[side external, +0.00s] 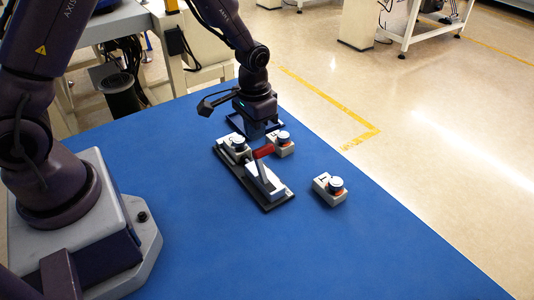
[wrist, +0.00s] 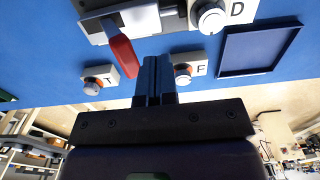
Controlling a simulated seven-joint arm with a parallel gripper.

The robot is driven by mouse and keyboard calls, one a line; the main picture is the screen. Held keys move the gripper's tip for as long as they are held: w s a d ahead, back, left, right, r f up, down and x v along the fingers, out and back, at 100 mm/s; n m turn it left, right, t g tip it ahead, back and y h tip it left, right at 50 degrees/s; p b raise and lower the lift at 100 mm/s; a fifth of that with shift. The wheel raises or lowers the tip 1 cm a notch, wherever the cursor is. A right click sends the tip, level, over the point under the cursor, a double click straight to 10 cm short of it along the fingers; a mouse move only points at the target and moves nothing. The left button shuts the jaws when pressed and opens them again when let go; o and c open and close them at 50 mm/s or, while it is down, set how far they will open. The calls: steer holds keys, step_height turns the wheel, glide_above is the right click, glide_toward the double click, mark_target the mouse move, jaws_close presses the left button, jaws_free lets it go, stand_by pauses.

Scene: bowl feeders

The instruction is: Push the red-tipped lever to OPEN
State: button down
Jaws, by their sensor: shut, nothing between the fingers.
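The red-tipped lever (side external: 264,151) stands up from a long fixture with a dark base plate (side external: 276,205) on the blue table. Its red tip also shows in the wrist view (wrist: 122,54), just left of my fingertips. My gripper (side external: 256,136) points down behind the lever in the side view, close to the red tip. In the wrist view my fingers (wrist: 154,64) are together and hold nothing. I cannot tell whether they touch the lever. No OPEN mark is readable.
A separate box (side external: 329,189) stands at the right. A shallow blue tray (wrist: 259,71) lies nearby. The front table area is clear.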

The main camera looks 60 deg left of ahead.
steer(key=shift+f, duration=1.5)
steer(key=shift+d, duration=0.1)
steer(key=shift+d+f, duration=0.1)
steer(key=shift+d, duration=3.45)
steer(key=shift+a, duration=0.5)
step_height(320, 180, up, 8)
